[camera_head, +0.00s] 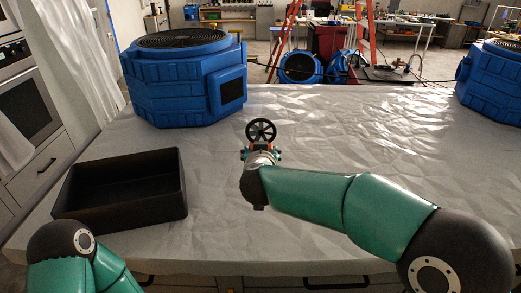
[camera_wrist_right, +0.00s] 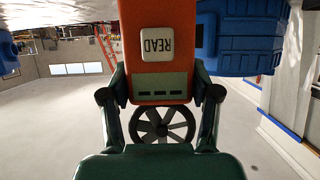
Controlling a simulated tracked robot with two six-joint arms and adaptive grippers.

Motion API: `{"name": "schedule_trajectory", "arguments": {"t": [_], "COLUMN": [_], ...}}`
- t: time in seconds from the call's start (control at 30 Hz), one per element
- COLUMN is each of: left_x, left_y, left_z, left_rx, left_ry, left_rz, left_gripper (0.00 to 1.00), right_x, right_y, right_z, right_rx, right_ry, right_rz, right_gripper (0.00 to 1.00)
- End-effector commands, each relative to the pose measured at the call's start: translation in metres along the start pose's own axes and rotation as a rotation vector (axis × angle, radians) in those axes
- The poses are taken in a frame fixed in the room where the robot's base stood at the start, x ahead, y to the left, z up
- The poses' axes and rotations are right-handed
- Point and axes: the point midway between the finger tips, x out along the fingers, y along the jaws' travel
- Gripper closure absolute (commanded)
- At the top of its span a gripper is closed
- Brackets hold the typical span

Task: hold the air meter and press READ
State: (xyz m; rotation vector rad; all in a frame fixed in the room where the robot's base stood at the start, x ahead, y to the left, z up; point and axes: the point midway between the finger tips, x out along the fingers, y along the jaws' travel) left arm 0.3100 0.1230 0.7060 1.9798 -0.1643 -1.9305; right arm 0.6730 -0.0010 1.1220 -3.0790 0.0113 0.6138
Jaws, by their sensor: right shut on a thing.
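The air meter is an orange body with a black spoked fan wheel. A dark segmented display (camera_wrist_right: 157,87) and the fan wheel (camera_wrist_right: 160,127) also show there. My right gripper (camera_wrist_right: 160,97) is shut on the meter, one finger on each side. In the head view the wheel (camera_head: 261,131) stands above the table beyond my right gripper (camera_head: 261,151), which hides most of the body. My left gripper is out of view.
A table with a crinkled pale cover (camera_head: 350,125) lies ahead, its middle clear. An empty black tray (camera_head: 70,199) is at the left. A big blue air mover (camera_head: 170,90) stands behind it; another (camera_head: 490,85) stands at the right edge.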

Motion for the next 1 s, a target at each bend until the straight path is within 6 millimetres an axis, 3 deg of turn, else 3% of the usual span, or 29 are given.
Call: {"name": "schedule_trajectory", "arguments": {"t": [1.0], "left_x": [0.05], "left_y": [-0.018], "left_z": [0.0], "left_rx": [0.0], "left_ry": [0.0], "left_rz": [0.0], "left_gripper": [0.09], "right_x": [0.032], "right_y": [0.0], "right_z": [0.079], "right_rx": [-0.001], "right_ry": [0.0], "right_rz": [0.0], "right_gripper": [0.83]}}
